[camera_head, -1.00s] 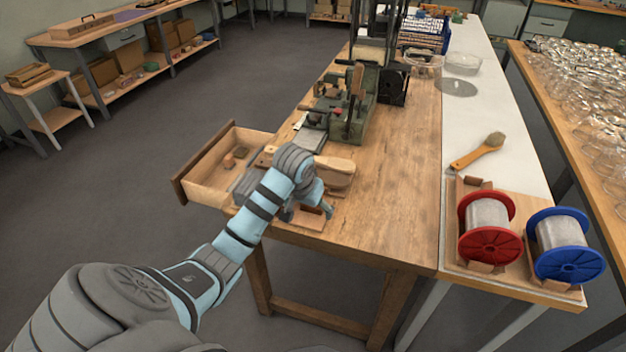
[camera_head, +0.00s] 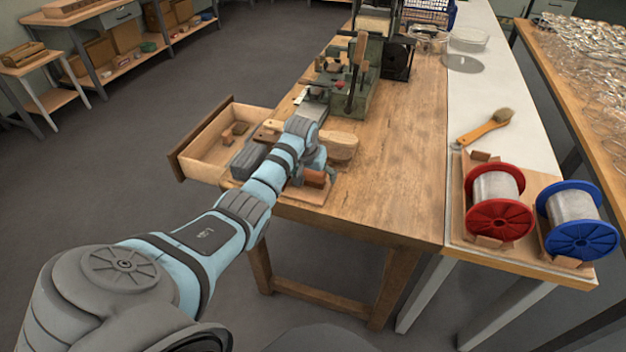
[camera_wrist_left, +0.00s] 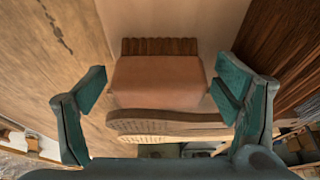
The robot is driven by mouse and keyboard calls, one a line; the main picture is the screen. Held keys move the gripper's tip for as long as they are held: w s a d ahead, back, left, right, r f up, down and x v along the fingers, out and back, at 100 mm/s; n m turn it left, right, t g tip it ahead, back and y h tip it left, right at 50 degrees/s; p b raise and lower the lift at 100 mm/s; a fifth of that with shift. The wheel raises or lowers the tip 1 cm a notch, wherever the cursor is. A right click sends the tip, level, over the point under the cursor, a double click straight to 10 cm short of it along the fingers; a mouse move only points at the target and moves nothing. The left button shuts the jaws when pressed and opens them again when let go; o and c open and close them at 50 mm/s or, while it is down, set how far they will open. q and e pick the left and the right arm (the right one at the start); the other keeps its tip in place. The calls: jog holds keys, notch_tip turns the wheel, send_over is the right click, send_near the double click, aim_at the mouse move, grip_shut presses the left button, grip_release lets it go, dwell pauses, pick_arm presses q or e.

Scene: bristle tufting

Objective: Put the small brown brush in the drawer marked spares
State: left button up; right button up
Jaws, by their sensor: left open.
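The small brown brush (camera_wrist_left: 158,82), a brown block with short dark bristles along one side, lies between the fingers of my left gripper (camera_wrist_left: 160,92) in the left wrist view. Gaps show on both sides, so the gripper is open and not closed on it. In the head view the left gripper (camera_head: 318,172) is low over the table's near left corner, by the reddish-brown brush (camera_head: 314,179) on a small wooden board (camera_head: 312,196). An open wooden drawer (camera_head: 177,164) sticks out left of the table. No label on it is readable. My right gripper is out of view.
Wooden brush bodies (camera_head: 341,146) lie just beyond the gripper. A green machine (camera_head: 348,95) stands farther back. Small brown pieces (camera_head: 235,131) lie in the drawer. Red (camera_head: 499,203) and blue (camera_head: 571,222) wire spools stand at the right. The table's middle is clear.

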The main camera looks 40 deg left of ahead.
pick_arm(q)
jog(key=shift+r, duration=0.15)
jog(key=c, duration=1.4)
